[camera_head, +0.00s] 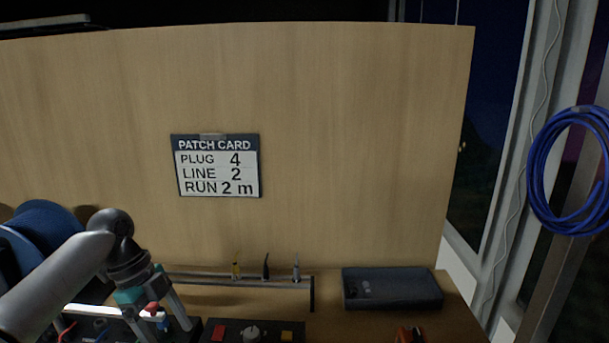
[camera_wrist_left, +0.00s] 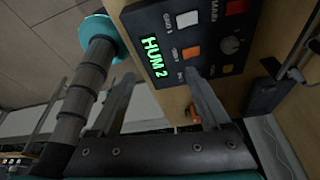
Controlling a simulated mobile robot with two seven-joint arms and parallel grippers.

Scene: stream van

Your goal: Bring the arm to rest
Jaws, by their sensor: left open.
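My left arm comes in from the left in the head view, its left gripper (camera_head: 165,322) low over the left part of the bench. The fingers point down and stand apart. In the left wrist view the same gripper (camera_wrist_left: 160,92) is open, with nothing seen between its fingers. A dark control panel (camera_wrist_left: 212,65) with a green "HUM 2" display lies beyond the fingertips. That panel (camera_head: 268,331) also shows at the bottom of the head view, to the right of the gripper. My right gripper is in neither view.
A blue spool (camera_head: 42,228) is beside my left arm. A rail (camera_head: 215,281) holds small upright tools. A dark tray (camera_head: 392,288) sits right of it, with an orange item (camera_head: 408,334) in front. A patch card (camera_head: 217,166) hangs on the back board; a blue cable coil (camera_head: 541,180) hangs right.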

